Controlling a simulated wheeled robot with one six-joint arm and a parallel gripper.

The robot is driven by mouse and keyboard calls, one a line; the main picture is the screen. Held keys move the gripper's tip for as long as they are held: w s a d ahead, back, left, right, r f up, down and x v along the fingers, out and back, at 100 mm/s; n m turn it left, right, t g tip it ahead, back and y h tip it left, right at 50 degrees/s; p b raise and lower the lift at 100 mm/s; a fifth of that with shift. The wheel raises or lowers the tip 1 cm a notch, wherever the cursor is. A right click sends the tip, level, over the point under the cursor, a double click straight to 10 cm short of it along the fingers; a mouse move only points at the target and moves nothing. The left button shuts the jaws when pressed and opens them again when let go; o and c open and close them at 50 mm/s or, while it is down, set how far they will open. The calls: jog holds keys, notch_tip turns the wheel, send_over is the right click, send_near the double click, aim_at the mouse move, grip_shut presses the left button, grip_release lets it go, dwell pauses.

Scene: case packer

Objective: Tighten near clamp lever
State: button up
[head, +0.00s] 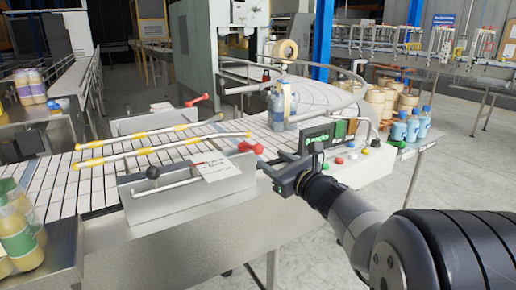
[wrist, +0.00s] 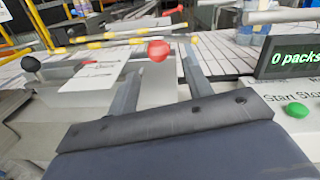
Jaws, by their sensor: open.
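The near clamp lever (head: 250,147), red with a rounded knob, sits at the right end of the near guide rail in the head view. In the wrist view its red knob (wrist: 158,50) shows between and beyond my fingers. My gripper (head: 272,168) is open and empty, just to the lower right of the lever in the head view. In the wrist view my gripper (wrist: 160,70) has its two fingers apart, pointing toward the knob. I cannot tell how far the fingertips are from it. The lever's base is partly hidden.
A second red lever (head: 197,100) stands on the far rail. A black-knobbed rod (head: 153,172) and a paper tag (head: 212,167) are left of the near lever. A control panel (head: 318,140) with buttons is close on the right. Bottles (head: 282,106) stand on the conveyor behind.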

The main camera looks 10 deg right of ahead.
aim_at(254, 148)
jog(key=p+x, duration=0.2)
jog(key=x, duration=0.7)
jog(key=shift+w+a, duration=0.2)
jog(key=shift+w, duration=0.15)
jog(key=shift+c, duration=0.2)
grip_shut()
